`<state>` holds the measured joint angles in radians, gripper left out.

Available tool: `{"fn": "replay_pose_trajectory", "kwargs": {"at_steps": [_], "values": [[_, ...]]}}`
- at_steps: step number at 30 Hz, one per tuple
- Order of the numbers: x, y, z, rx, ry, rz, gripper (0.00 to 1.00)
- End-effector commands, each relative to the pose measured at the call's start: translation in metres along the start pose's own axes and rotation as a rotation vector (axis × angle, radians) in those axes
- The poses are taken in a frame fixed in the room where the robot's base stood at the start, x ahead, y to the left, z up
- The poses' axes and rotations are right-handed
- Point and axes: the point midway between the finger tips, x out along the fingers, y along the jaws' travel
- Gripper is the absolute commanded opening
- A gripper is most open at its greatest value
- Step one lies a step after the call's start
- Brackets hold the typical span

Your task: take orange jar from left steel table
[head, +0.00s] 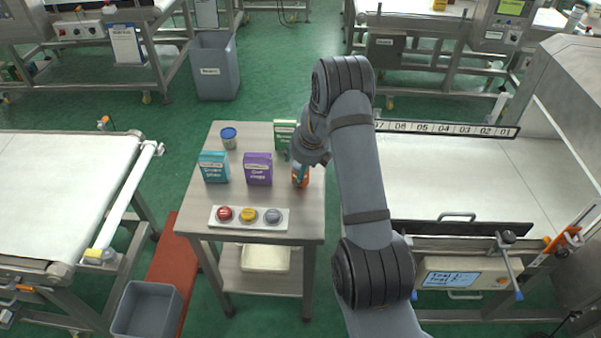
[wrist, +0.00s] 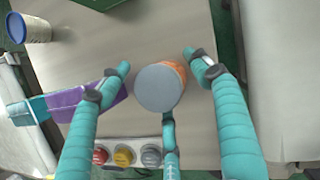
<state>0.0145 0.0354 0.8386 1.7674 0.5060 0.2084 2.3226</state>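The orange jar (head: 301,180) stands at the right side of the steel table (head: 306,218), partly hidden by my gripper (head: 298,166) above it. In the wrist view, the jar (wrist: 160,86) shows its round grey lid and a strip of orange side. My gripper's teal fingers (wrist: 157,72) are spread around the jar, one on the left, one on the right and one below in the picture. Gaps show between the side fingers and the jar. The lower finger is close to the lid's edge; whether it touches cannot be told.
A purple box (head: 258,169) stands left of the jar, close to the left finger in the wrist view. A teal box (head: 214,167), a blue-lidded jar (head: 229,138) and a green box (head: 284,134) also stand there. A button panel (head: 248,226) lies at the front.

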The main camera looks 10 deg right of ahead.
Motion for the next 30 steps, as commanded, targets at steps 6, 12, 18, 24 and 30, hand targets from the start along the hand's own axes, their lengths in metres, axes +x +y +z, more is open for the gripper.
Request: {"fn": "replay_pose_trajectory", "kwargs": {"at_steps": [6,12,18,24,30], "values": [[-0.0002,0.0001,-0.0001,0.000,0.000,0.000,0.50],[-0.0003,0.0001,-0.0001,0.000,0.000,0.000,0.38],[-0.0003,0.0002,-0.0001,0.000,0.000,0.000,0.26],[-0.0005,0.0001,0.0003,0.000,-0.001,0.000,0.20],[-0.0029,0.0002,0.0016,0.000,-0.001,0.000,0.20]]}}
